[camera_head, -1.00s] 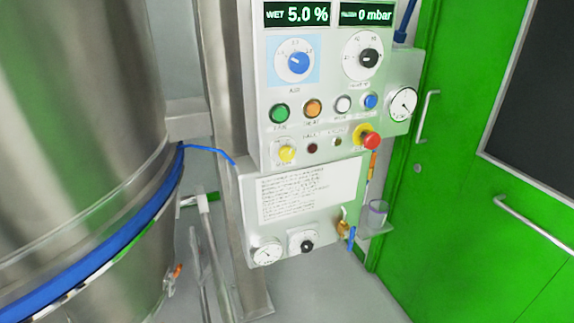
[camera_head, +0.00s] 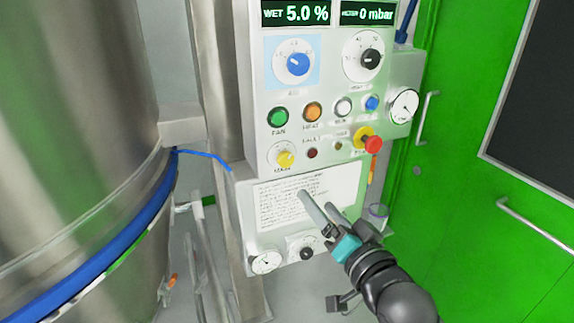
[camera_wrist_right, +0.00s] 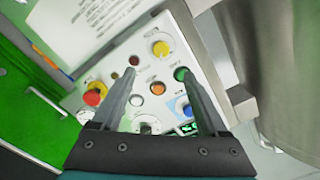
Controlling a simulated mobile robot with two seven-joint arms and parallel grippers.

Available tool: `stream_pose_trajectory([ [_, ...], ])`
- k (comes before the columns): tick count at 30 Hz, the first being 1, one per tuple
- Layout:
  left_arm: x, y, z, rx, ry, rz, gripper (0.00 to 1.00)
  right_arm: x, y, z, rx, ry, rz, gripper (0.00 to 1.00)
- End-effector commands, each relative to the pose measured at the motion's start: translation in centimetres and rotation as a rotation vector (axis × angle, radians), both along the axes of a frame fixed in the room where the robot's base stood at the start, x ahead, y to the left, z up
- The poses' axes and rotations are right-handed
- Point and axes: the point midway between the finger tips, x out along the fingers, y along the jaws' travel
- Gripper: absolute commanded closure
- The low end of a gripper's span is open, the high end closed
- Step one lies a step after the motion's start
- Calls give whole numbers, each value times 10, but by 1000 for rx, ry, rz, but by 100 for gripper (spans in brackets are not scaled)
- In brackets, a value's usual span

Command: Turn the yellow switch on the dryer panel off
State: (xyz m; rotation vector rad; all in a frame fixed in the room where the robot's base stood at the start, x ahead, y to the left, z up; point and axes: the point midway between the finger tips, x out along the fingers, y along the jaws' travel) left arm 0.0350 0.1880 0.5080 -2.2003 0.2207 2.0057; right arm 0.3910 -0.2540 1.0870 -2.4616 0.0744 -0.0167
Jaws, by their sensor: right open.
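The dryer panel (camera_head: 323,75) is a pale upright box in the head view. The yellow switch (camera_head: 285,157) is a round knob at its lower left, below the green button; it also shows in the right wrist view (camera_wrist_right: 161,48), at the top, just beyond and between the fingers. My right gripper (camera_head: 318,203) is open and empty, in front of the white text sheet, below and to the right of the yellow switch, and apart from it. In the right wrist view its two fingers (camera_wrist_right: 152,75) point at the panel. My left gripper is not in view.
A red emergency knob (camera_head: 373,144) juts out right of the switch. Green (camera_head: 278,116) and orange (camera_head: 312,112) buttons sit above it. A big steel vessel (camera_head: 75,120) stands left.

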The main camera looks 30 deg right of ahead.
Motion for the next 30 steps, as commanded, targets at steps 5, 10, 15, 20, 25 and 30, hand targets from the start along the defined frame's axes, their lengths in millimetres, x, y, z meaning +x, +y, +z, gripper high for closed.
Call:
stream_pose_trajectory([
  [5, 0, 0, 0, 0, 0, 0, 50, 7, 0, 4, 3, -10, 1, 23],
  [10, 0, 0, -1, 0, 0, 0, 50, 26, -1, 5, 2, -11, 1, 23],
  [15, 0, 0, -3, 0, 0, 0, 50, 49, -2, 4, 0, -10, 1, 23],
  [20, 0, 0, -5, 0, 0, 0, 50, 72, -4, 4, 1, -10, 1, 23],
  [25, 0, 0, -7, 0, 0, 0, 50, 97, -6, 4, 1, -8, 1, 23],
  [30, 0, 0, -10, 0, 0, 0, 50, 121, -7, 3, 1, -7, 1, 23],
])
